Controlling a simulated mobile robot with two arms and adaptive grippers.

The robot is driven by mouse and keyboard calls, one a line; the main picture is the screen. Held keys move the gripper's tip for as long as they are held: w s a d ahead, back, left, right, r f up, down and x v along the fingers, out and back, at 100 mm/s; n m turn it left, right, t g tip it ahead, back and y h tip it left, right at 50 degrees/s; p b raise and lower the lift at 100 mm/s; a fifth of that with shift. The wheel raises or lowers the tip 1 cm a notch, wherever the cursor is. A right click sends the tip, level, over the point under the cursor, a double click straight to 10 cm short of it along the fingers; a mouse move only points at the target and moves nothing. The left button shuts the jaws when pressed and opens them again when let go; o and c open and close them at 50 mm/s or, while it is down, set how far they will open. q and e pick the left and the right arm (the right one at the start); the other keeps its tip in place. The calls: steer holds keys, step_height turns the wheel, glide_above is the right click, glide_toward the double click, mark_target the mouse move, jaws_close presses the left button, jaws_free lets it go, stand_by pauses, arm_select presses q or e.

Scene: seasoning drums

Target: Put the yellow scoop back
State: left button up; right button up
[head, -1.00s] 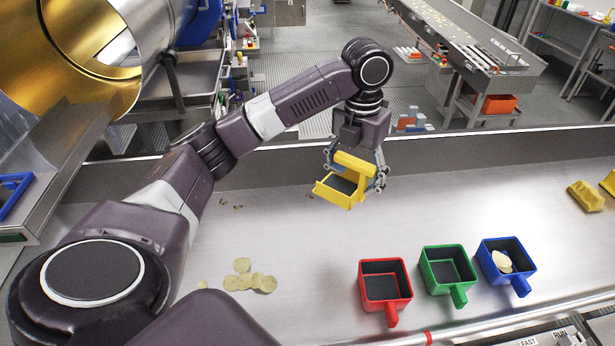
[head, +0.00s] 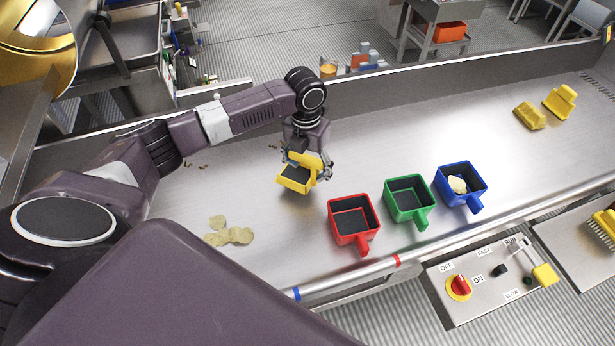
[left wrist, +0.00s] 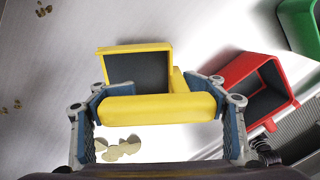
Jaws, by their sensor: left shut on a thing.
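My left gripper (head: 308,168) is shut on the handle of the yellow scoop (head: 293,181). In the left wrist view the handle lies across between the two fingers (left wrist: 158,109), and the scoop's square pan (left wrist: 138,68) has a dark inside and looks empty. The scoop is over the metal table, to the left of the red scoop (head: 337,214) and apart from it. I cannot tell whether it touches the table. The green scoop (head: 390,207) and the blue scoop (head: 449,197) stand in a row to the right. My right gripper is out of view.
Two yellow objects (head: 529,116) (head: 560,100) stand at far right. A switch panel (head: 490,285) sits below the front edge. The table behind the scoops is clear.

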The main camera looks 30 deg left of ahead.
mark_target(307, 181)
arm_select(q)
step_height(307, 181, down, 4)
steer(key=shift+s+r+p, duration=0.1)
steer(key=shift+r+p, duration=0.05)
steer(key=shift+p, duration=0.3)
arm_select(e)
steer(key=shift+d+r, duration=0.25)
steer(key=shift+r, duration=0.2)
arm_select(q)
steer(key=shift+f, duration=0.2)
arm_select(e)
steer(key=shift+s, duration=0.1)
arm_select(q)
steer(key=shift+f, duration=0.15)
steer(key=o, duration=1.4)
steer(key=shift+o, duration=0.2)
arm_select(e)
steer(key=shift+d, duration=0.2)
